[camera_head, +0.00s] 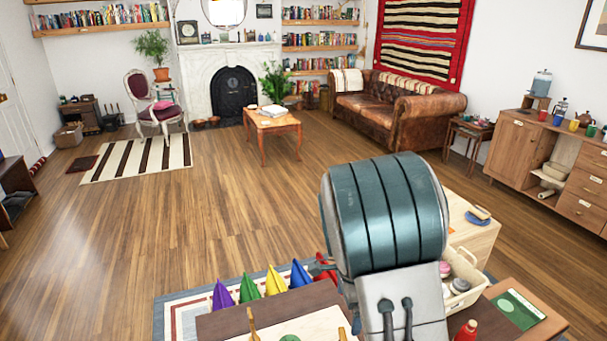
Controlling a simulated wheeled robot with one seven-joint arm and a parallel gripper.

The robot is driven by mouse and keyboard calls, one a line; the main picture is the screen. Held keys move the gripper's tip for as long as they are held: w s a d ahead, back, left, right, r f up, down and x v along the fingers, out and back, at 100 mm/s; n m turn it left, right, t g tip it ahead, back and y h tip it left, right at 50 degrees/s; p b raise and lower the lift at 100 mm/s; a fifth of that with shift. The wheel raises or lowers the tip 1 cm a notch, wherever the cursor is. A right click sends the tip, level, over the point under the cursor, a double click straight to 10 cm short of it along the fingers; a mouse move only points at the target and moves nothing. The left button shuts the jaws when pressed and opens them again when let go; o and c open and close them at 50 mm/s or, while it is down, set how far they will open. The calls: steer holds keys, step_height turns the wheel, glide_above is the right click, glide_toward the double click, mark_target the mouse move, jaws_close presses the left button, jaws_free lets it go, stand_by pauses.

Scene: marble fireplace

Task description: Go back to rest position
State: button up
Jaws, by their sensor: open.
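My arm's teal and grey link (385,215) fills the lower middle of the view. My gripper is not in view. The part of the workspace behind the arm link is hidden.
A dark brown tabletop (225,327) at the bottom holds a pale board. Purple (222,297), green (249,290), yellow (276,283) and blue (299,274) pointed objects stand behind it. A cream bin (468,268) and green book (516,308) lie right. The wooden floor (130,235) ahead-left is clear.

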steer(key=s+d+r+n+t, duration=0.1)
steer(key=s+r+n+t, duration=0.2)
steer(key=s+r+n, duration=1.2)
steer(key=s+n, duration=0.2)
steer(key=s, duration=0.2)
steer(key=shift+r, duration=0.35)
